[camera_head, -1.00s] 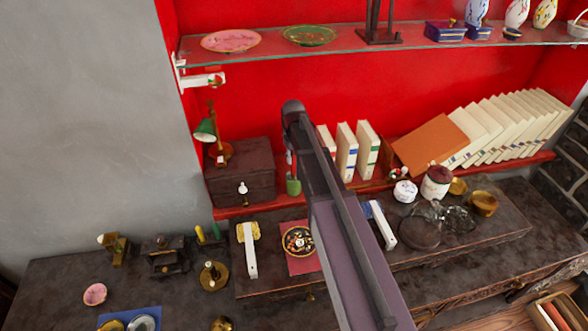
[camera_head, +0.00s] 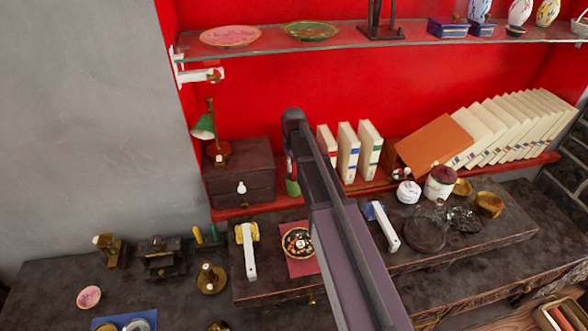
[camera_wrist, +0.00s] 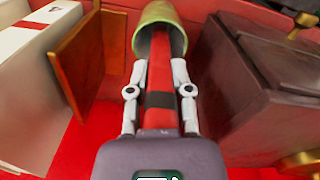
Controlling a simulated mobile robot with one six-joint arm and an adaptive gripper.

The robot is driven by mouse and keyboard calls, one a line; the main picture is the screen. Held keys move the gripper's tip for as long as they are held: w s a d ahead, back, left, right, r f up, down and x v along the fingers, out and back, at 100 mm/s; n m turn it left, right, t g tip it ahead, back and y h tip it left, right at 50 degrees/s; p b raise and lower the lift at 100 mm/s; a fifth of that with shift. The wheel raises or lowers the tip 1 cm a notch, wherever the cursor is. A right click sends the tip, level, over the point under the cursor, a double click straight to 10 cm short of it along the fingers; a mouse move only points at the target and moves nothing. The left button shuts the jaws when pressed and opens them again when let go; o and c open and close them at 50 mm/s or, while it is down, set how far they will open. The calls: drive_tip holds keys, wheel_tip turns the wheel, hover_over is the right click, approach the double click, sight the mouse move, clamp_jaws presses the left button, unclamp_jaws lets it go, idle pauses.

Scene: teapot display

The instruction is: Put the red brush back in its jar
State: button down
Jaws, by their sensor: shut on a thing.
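The red brush (camera_wrist: 160,106), with a dark band, lies between the two white fingers of my gripper (camera_wrist: 160,72) in the wrist view. My gripper is shut on it. The brush's far end reaches into the mouth of the green jar (camera_wrist: 157,12); how deep it sits and whether it touches the bottom are hidden. In the head view the green jar (camera_head: 292,188) stands on the red ledge beside the dark drawer box, partly covered by my arm. My fingers are mostly hidden there.
The dark drawer box (camera_head: 240,172) is close to the jar on the left, with a green lamp (camera_head: 204,127) on top. White books (camera_head: 347,152) stand to the right. A glass shelf (camera_head: 330,46) runs above. Small items crowd the lower counter.

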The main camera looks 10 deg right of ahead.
drive_tip(key=shift+f, duration=0.15)
drive_tip(key=c, duration=1)
unclamp_jaws()
drive_tip(key=o, duration=0.5)
drive_tip(key=shift+c, duration=0.2)
drive_tip(key=shift+r, duration=0.2)
wheel_tip(320, 180, up, 12)
drive_tip(key=p, duration=1.2)
drive_tip(key=s+m, duration=0.3)
drive_tip(key=s, duration=1.9)
